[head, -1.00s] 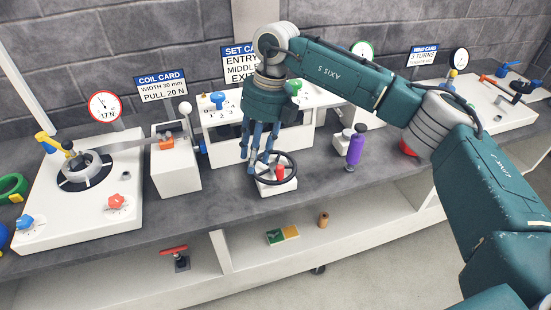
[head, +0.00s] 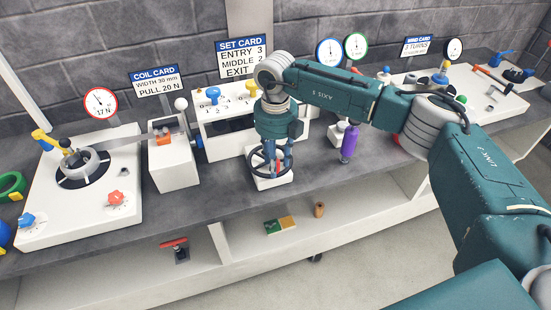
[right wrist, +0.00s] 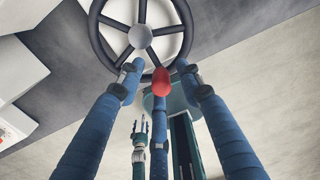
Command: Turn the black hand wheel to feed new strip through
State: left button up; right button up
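The black hand wheel (head: 256,160) stands on a white block at the bench's front edge. In the right wrist view the wheel (right wrist: 97,42) has a grey hub and a red handle knob (right wrist: 160,82) near its rim. My right gripper (head: 270,160) reaches down over the wheel and partly hides it. Its blue fingers (right wrist: 162,75) are spread apart around the red knob; whether any finger touches it I cannot tell. The metal strip (head: 124,150) runs from the coil (head: 88,162) at left toward the white guide block (head: 172,165). My left gripper is not in the head view.
The white roller unit (head: 222,140) with blue and yellow knobs stands close behind the wheel. A purple-handled tool (head: 349,143) stands right of it. The grey bench (head: 215,205) is clear to the left front.

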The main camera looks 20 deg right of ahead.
jog(key=shift+f, duration=0.15)
grip_shut()
dwell(0.4)
